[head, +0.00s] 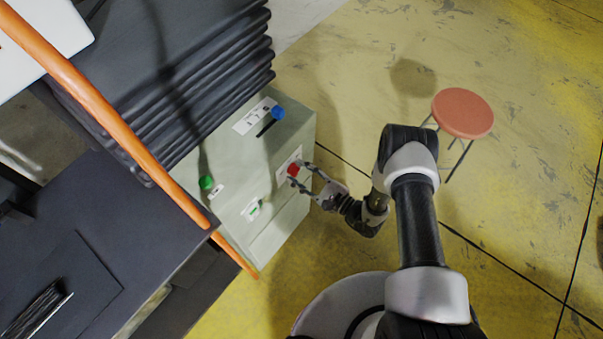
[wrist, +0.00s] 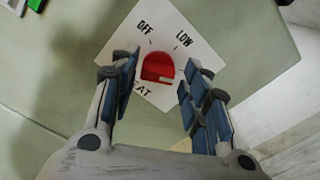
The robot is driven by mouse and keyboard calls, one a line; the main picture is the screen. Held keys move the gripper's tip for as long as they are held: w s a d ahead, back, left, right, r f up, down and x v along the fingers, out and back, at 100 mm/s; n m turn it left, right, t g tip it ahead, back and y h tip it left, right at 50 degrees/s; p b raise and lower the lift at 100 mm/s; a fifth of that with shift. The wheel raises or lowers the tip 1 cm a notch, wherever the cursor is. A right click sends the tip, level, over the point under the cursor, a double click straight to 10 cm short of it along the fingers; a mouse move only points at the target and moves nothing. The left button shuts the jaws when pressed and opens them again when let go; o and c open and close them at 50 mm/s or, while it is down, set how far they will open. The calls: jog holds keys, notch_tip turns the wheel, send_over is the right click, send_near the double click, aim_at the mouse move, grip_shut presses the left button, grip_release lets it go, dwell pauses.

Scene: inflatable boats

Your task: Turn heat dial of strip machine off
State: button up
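The strip machine (head: 274,228) is a pale green box left of centre in the head view. Its red heat dial (head: 293,170) sits on a white label at the right part of the panel. In the wrist view, the red dial (wrist: 156,66) is near the top centre on a tilted white label (wrist: 190,58) reading OFF and LOW, with "HEAT" partly hidden. A pale mark shows on the dial's lower right edge. My gripper (head: 300,174) is at the dial. In the wrist view, my gripper (wrist: 160,76) is open, one finger on each side, with gaps to the dial.
Black ribbed material (head: 200,70) lies above the machine. An orange pole (head: 110,105) crosses the left. A stool (head: 463,113) stands on open yellow floor.

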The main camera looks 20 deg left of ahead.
jog(key=c, duration=0.7)
jog(key=shift+n, duration=0.4)
jog(key=n, duration=0.4)
jog(key=shift+n, duration=0.4)
jog(key=n, duration=0.5)
jog(key=shift+s+r, duration=0.1)
jog(key=n+p, duration=0.1)
jog(key=n, duration=0.5)
jog(key=shift+n, duration=0.4)
jog(key=n+p, duration=0.1)
jog(key=n, duration=0.5)
jog(key=shift+p, duration=0.3)
jog(key=shift+n, duration=0.4)
